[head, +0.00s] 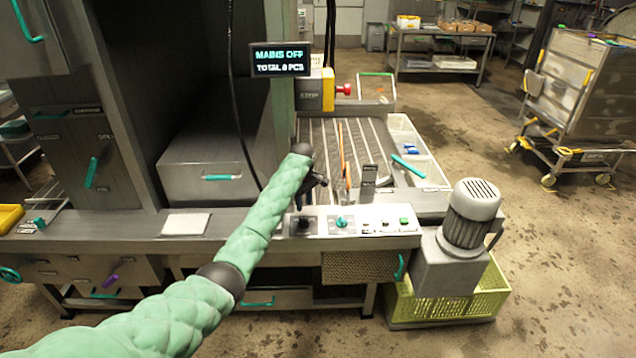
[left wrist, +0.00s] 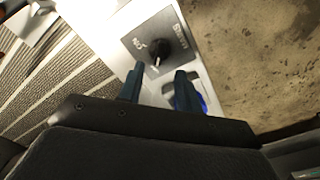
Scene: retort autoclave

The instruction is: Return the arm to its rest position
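My left arm, in a green padded sleeve, reaches from the lower left of the head view to the machine's control panel (head: 372,224). My left gripper (head: 312,190) is dark and small there, above the panel's left end. In the left wrist view its two fingers (left wrist: 159,88) stand apart with nothing between them. A black rotary knob (left wrist: 158,50) on a dark square plate lies just beyond the fingertips, apart from them. The same knob (head: 303,223) shows below the gripper in the head view. My right gripper is not in view.
A display (head: 281,60) reads "MAINS OFF". A teal knob (head: 341,222) and several buttons share the panel. A grey motor (head: 470,215) stands to the right above a yellow-green crate (head: 450,305). A wheeled cart (head: 580,90) stands at far right. The floor between is open.

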